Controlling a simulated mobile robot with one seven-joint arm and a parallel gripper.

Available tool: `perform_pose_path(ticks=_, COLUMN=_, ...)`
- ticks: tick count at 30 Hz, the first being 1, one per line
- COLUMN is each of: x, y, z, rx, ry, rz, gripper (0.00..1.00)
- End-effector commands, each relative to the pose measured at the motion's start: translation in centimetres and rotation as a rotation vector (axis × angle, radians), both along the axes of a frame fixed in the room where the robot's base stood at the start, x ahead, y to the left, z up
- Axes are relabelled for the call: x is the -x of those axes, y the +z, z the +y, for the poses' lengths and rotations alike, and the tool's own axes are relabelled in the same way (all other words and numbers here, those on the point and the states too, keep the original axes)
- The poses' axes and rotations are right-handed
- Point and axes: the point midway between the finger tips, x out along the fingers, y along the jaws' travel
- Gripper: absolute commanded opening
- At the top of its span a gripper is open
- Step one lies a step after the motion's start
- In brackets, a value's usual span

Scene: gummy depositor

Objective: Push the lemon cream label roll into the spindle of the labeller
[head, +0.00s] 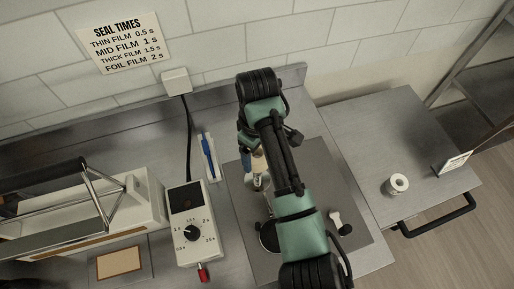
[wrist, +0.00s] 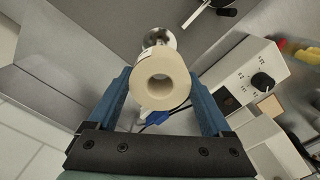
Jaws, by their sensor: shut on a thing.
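The cream label roll (wrist: 145,88) is between the two blue fingers of my gripper (wrist: 160,80), its round hole facing the wrist camera. Any print naming its flavour cannot be read. A shiny metal disc with a peg (wrist: 160,38), which looks like the labeller's spindle, shows just beyond the roll. Whether the roll touches or is on it cannot be told. In the head view, my gripper (head: 257,163) points down over the grey mat, shut on the roll (head: 259,160), with the metal spindle part (head: 258,183) just below. My arm hides much of the labeller.
A white control box (head: 190,222) with a dial and red-handled switch stands left of the mat (head: 240,212). A sealer (head: 85,215) fills the left. Another white roll (head: 397,185) stands on the right side table (head: 365,120).

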Motion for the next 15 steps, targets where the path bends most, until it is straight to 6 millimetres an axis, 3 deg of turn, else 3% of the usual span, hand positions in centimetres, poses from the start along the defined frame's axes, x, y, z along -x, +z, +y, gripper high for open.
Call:
perform_pose_path(ticks=6, x=0.1, y=0.1, z=-0.1, rx=0.001, ry=-0.001, rz=0.000, gripper=0.00)
perform_pose_path(ticks=15, x=0.1, y=-3.3, z=0.0, rx=0.002, ry=0.000, rz=0.001, gripper=0.00)
